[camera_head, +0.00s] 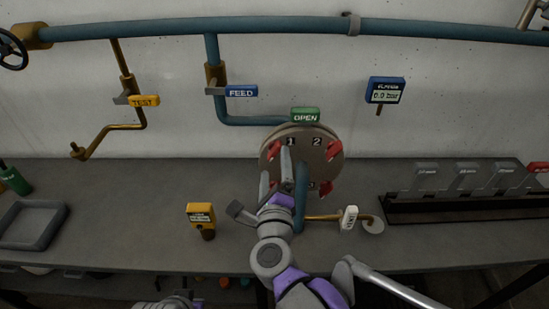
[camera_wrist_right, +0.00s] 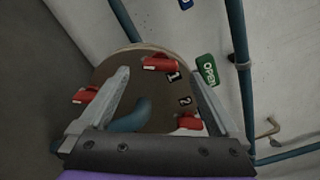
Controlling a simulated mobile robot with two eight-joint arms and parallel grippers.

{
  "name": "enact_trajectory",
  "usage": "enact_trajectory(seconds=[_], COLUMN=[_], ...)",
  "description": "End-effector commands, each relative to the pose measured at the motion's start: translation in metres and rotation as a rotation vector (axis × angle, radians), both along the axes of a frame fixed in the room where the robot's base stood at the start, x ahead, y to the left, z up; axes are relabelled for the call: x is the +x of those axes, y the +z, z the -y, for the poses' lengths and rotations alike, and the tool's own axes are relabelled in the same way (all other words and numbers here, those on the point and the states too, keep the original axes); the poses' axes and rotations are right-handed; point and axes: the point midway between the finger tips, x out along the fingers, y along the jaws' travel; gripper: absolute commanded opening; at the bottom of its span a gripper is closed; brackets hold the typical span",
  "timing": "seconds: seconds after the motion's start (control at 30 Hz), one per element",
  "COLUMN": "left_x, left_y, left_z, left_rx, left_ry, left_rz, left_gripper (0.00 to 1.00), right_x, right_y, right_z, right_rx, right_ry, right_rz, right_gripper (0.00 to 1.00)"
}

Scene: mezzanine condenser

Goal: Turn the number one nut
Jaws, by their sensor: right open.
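A round brown flange (camera_head: 318,165) stands at the back of the bench, with red nuts around its face and labels "1" and "2" near the top. The red number one nut (camera_wrist_right: 160,63) is beside the "1" in the right wrist view, between the tips of my open right gripper (camera_wrist_right: 156,74), apart from both fingers. Another red nut (camera_wrist_right: 188,121) is by the "2". My left gripper is not seen clearly.
A blue pipe (camera_head: 300,200) rises in front of the flange. A green OPEN tag (camera_head: 305,115) sits above it. A yellow tagged device (camera_head: 201,216) stands left, a white tag (camera_head: 349,217) right. A dark rack (camera_head: 450,208) is at the right.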

Motion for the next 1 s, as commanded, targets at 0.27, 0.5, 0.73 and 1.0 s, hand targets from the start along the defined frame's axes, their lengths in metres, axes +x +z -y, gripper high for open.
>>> enact_trajectory(seconds=[0.27, 0.5, 0.73, 1.0], left_x=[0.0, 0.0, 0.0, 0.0], left_y=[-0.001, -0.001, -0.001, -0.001], left_z=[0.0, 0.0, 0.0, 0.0], left_rx=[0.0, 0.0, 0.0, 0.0], left_ry=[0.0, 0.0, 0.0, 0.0], left_rz=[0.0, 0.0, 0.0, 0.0], left_gripper=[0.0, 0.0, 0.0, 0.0], right_x=[-0.052, -0.065, -0.065, -0.064], right_y=[0.0, 0.0, 0.0, 0.002], right_z=[-0.001, 0.0, 0.0, 0.0], right_rx=[0.0, 0.0, 0.0, -0.02], right_ry=[0.004, 0.0, 0.0, 0.012], right_rz=[0.0, 0.0, 0.0, 0.006], right_gripper=[0.97, 0.97, 0.97, 0.97])
